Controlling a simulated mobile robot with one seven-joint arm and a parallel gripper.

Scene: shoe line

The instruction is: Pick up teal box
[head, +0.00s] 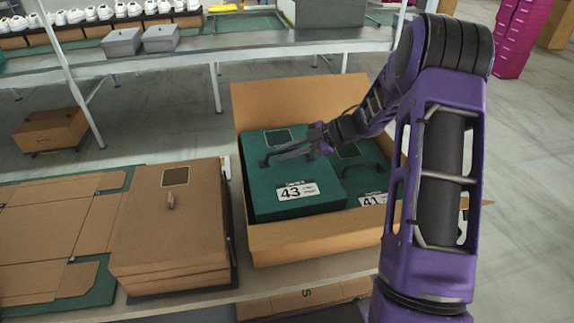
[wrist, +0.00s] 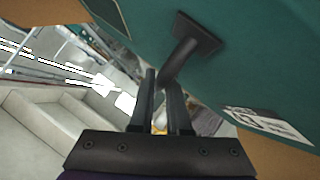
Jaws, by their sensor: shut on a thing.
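A teal box labelled 43 (head: 260,192) sits at the left in an open cardboard carton (head: 320,245). A second teal box labelled 41 (head: 362,185) is beside it on the right, partly hidden by my arm. My gripper (head: 312,150) is at the right end of the dark handle (head: 285,153) on top of box 43. In the wrist view my gripper's fingers (wrist: 163,88) are shut on that handle (wrist: 196,36), with the teal surface (wrist: 245,65) beyond. I cannot tell whether box 43 is lifted off the carton floor.
A closed cardboard box (head: 170,225) and flattened cardboard (head: 45,235) lie on the bench left of the carton. Behind is a conveyor with grey bins (head: 160,38) and white shoes (head: 100,13). A brown carton (head: 50,130) stands on the floor at left.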

